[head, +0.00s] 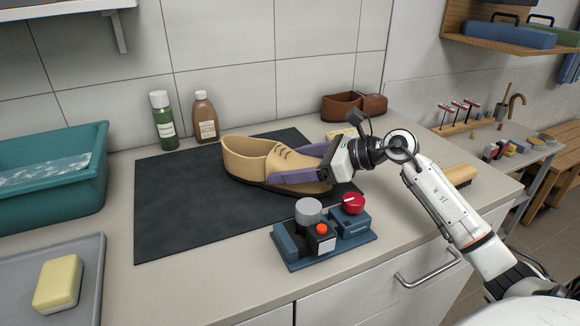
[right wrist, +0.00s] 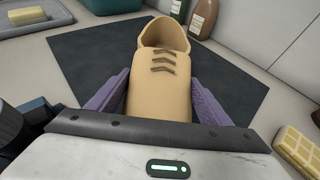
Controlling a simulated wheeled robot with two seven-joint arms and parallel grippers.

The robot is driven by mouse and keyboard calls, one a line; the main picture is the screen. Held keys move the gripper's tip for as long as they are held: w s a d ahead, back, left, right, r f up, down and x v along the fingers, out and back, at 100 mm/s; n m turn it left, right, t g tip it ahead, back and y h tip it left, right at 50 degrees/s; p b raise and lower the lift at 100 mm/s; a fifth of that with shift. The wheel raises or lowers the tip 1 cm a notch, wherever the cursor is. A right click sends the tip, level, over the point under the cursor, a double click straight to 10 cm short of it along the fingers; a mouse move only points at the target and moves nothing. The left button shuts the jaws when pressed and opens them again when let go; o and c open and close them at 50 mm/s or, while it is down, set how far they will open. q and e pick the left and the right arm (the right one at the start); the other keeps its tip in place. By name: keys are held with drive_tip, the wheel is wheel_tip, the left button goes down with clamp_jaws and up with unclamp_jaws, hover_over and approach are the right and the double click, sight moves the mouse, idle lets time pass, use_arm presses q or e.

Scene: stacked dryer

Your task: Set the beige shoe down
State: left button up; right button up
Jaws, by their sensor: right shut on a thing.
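The beige shoe (head: 250,160) is at the dark mat (head: 180,210) on the counter, its heel pointing left and its toe toward my right gripper. My right gripper (head: 295,166) has its purple fingers on both sides of the shoe's front part and is shut on it. In the right wrist view the shoe (right wrist: 162,80) lies between the two purple fingers, with its laces and opening facing away. The shoe looks upright. I cannot tell whether its sole touches the mat. My left gripper is not in view.
A blue device with knobs (head: 325,235) stands at the mat's front edge. Behind are a green bottle (head: 163,122), a brown bottle (head: 205,120) and a brown shoe-like item (head: 355,105). A teal basin (head: 50,175) and a grey tray with soap (head: 90,275) are left. The mat's left part is bare.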

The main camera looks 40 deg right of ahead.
drive_tip(key=shift+f, duration=0.2)
drive_tip(key=shift+f, duration=0.1)
drive_tip(key=shift+f, duration=0.15)
drive_tip(key=o, duration=1.3)
drive_tip(key=shift+r, duration=0.25)
drive_tip(key=b+v, duration=0.1)
drive_tip(key=v, duration=0.9)
drive_tip(key=shift+s+d, duration=0.2)
drive_tip(key=shift+s, duration=0.15)
drive_tip(key=shift+s+d+r, duration=0.25)
drive_tip(key=shift+s+d, duration=0.05)
drive_tip(key=shift+s, duration=0.2)
